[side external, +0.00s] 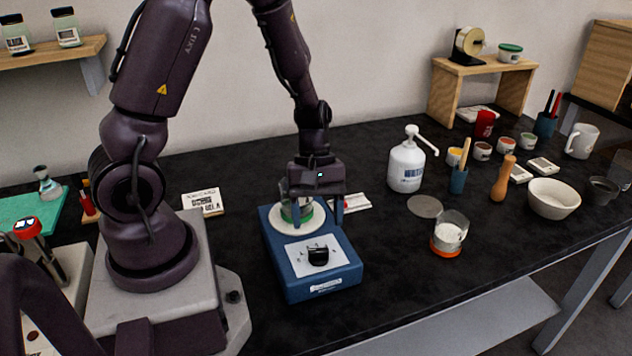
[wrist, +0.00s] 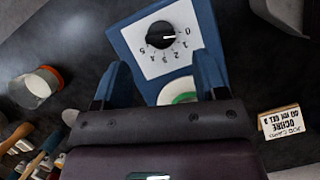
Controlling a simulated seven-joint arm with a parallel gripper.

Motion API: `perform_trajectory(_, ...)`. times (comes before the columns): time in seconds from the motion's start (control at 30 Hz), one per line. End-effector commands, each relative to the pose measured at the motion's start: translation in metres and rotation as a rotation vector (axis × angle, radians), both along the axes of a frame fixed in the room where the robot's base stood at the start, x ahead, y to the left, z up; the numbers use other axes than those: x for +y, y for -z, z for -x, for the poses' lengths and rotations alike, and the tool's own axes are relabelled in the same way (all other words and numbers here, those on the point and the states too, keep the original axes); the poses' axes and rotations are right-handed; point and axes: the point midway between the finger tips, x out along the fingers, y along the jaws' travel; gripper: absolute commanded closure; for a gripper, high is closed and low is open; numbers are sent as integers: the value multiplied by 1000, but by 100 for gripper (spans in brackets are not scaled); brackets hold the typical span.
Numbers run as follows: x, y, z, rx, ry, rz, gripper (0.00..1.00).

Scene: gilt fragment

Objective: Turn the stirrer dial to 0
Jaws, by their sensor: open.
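The blue stirrer (side external: 312,282) stands on the black bench, and its blue body also shows in the wrist view (wrist: 122,40). Its black dial (side external: 318,256) sits on a white panel on the front. In the wrist view the dial (wrist: 157,36) has a white pointer line towards the 0 and 1 end of the scale; I cannot tell exactly which mark it meets. A vessel with a green band (side external: 297,212) stands on the white round plate (side external: 313,226). My gripper (side external: 311,212) is open over the plate, behind the dial, its fingers either side of the vessel.
A glass with an orange base (side external: 449,236) and a grey disc (side external: 425,206) lie to the right, with a white pump bottle (side external: 407,165) behind. A lettered card (side external: 202,202) stands left of the stirrer.

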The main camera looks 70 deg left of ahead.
Motion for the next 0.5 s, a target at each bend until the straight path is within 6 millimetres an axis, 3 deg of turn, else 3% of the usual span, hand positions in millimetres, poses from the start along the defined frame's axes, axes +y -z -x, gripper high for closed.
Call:
perform_trajectory(0.2, 18, -44, -5, -5, -2, -2, 34)
perform_trajectory(0.5, 27, -67, -7, -1, -1, 0, 34)
